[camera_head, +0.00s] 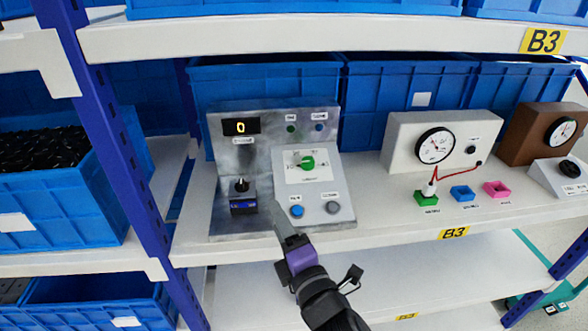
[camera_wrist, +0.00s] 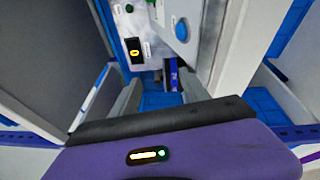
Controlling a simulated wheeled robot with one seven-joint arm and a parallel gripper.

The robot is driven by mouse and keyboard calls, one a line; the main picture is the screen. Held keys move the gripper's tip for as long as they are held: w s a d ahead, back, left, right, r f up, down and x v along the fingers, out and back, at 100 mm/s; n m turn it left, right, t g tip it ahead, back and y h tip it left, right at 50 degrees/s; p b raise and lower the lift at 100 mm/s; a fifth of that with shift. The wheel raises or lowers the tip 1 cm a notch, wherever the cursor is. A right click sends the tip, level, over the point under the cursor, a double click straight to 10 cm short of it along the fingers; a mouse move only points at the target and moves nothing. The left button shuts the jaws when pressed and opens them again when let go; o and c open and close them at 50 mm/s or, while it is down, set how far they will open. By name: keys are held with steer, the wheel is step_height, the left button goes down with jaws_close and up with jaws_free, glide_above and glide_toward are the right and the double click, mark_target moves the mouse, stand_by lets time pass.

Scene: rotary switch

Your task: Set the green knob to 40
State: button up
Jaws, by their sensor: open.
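The green knob (camera_head: 307,162) sits on a white dial plate with a scale, on the sloped grey face of a metal control panel (camera_head: 222,160). The scale figures are too small to read. A black display (camera_head: 241,127) at the panel's upper left shows a yellow 0; it also shows in the wrist view (camera_wrist: 134,50). My gripper (camera_head: 280,215) is in front of the panel's lower edge, below the knob and apart from it. In the wrist view my gripper (camera_wrist: 157,98) is open with nothing between its fingers. The knob is not visible there.
Below the knob are a blue button (camera_head: 296,211) and a grey button (camera_head: 333,207). To the right are a white gauge box (camera_head: 405,139) with a red cable and a brown gauge box (camera_head: 526,136). A shelf board (camera_head: 300,43) runs overhead.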

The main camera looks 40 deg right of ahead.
mark_target(308, 165)
steer(key=w+d+n+h, duration=0.1)
steer(key=w+d+r+n+g+h, duration=0.1)
steer(key=d, duration=0.1)
steer(key=w+d+r+n+h, duration=0.1)
steer(key=n, duration=0.1)
steer(key=shift+w+d+r, duration=0.1)
steer(key=shift+d, duration=0.2)
steer(key=d+n+g+h, duration=0.2)
steer(key=d+n, duration=0.1)
steer(key=d+n+g+h, duration=0.1)
steer(key=shift+s+d+n, duration=0.25)
steer(key=shift+d+n, duration=0.1)
steer(key=shift+n, duration=0.05)
steer(key=shift+d+n+g+h, duration=0.3)
steer(key=shift+d+n+h, duration=0.1)
steer(key=shift+d, duration=0.05)
steer(key=shift+p+x, duration=0.85)
steer(key=shift+x, duration=2.95)
steer(key=shift+s, duration=0.1)
jaws_close()
